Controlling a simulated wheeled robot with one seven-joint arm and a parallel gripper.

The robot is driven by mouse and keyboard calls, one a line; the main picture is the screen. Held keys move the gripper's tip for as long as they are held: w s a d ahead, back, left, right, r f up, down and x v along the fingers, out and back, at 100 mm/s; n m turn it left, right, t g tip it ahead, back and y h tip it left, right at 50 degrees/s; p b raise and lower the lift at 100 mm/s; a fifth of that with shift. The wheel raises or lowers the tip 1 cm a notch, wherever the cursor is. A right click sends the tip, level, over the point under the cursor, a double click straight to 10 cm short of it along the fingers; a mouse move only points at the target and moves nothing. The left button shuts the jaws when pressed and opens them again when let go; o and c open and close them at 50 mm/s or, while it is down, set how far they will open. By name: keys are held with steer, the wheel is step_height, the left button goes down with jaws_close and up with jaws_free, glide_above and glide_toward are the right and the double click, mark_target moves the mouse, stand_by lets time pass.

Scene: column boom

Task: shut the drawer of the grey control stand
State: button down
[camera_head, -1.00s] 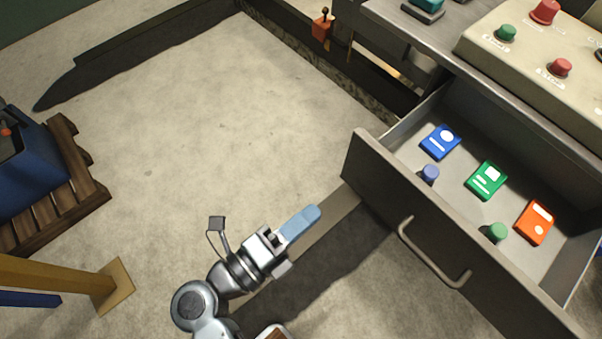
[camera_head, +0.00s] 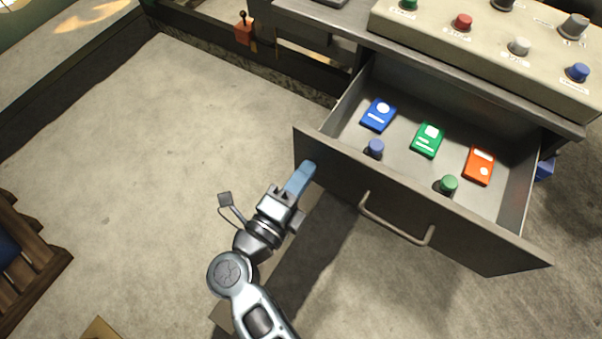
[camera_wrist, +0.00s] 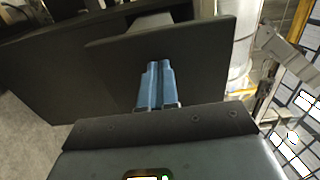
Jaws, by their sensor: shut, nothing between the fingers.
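The grey control stand (camera_head: 330,16) is at the upper right in the head view. Its drawer (camera_head: 400,205) is pulled well out, with a bar handle (camera_head: 395,222) on its front. My gripper (camera_head: 303,178), with blue fingers, is shut and empty. It is close to the left end of the drawer front in the head view; I cannot tell whether it touches. In the wrist view the shut fingers (camera_wrist: 157,82) point at the dark drawer front (camera_wrist: 200,65). The handle does not show in the wrist view.
Inside the drawer lie a blue card (camera_head: 378,115), a green card (camera_head: 428,140), an orange card (camera_head: 479,165), a blue knob (camera_head: 375,149) and a green knob (camera_head: 448,185). A wooden pallet (camera_head: 30,255) is at left. The floor between is clear.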

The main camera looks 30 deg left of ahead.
steer(key=shift+w, duration=0.1)
steer(key=w+b, duration=0.1)
steer(key=w, duration=0.6)
steer(key=w+b, duration=0.1)
steer(key=w, duration=0.7)
steer(key=w+b, duration=0.2)
steer(key=w, duration=0.6)
steer(key=shift+w+d, duration=0.2)
steer(key=shift+d, duration=0.2)
steer(key=shift+w+r, duration=0.15)
steer(key=shift+w, duration=0.2)
